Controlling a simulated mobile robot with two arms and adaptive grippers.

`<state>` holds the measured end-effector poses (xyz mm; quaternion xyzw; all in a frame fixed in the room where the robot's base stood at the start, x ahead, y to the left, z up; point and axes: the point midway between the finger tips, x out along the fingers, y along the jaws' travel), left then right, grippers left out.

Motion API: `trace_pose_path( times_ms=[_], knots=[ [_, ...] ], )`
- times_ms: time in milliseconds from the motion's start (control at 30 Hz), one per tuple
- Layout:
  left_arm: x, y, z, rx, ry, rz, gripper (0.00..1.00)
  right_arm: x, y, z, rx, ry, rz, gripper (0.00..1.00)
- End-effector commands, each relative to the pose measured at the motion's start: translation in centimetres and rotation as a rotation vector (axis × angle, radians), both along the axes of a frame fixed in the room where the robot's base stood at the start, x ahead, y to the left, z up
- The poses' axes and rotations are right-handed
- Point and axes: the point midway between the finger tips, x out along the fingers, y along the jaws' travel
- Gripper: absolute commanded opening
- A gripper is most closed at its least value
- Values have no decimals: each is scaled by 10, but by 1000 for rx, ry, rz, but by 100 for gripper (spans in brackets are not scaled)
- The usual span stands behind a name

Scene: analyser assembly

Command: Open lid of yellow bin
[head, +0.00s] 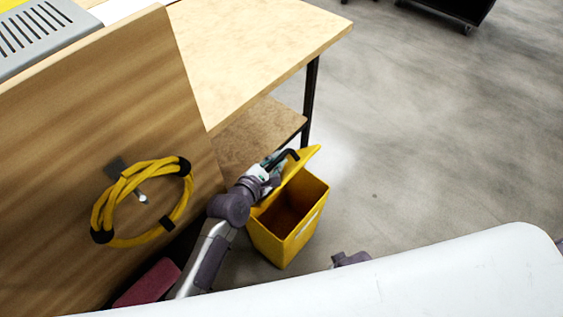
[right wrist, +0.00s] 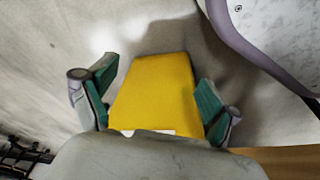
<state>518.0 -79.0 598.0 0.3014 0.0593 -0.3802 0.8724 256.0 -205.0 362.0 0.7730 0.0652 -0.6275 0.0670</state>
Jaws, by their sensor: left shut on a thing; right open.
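The yellow bin (head: 283,241) stands on the floor beside the workbench. Its yellow lid (head: 307,164) is raised and tilted up, so the dark inside of the bin shows. My left gripper (head: 279,163) is at the lid's edge on the bench side and is shut on the lid. The fingers are small and partly hidden there. In the right wrist view a yellow face of the bin (right wrist: 155,75) shows beyond my right gripper (right wrist: 157,85). That gripper is open, with nothing held between its green-padded fingers.
The wooden workbench (head: 255,50) with a lower shelf (head: 250,137) stands behind the bin. An upright wooden panel (head: 60,170) on the left carries a coiled yellow cable (head: 105,212). The grey floor (head: 440,150) to the right is clear.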

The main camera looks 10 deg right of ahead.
Motion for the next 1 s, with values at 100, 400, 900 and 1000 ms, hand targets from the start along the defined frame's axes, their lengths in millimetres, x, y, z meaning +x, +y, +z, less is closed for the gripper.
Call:
trace_pose_path(
  times_ms=[100, 400, 900, 1000],
  knots=[
    [8, 7, 5, 2, -3, 3, 0, -7, -1, -12, -1, 9, 2, 89],
    [11, 9, 5, 2, -6, 4, 0, -11, -1, -20, -1, 11, 3, 89],
    [10, 8, 5, 1, -3, 2, 41, -11, -2, -19, -1, 11, 2, 89],
    [9, 9, 5, 1, -2, 1, 41, -11, -1, -19, 0, 11, 2, 89]
  ],
)
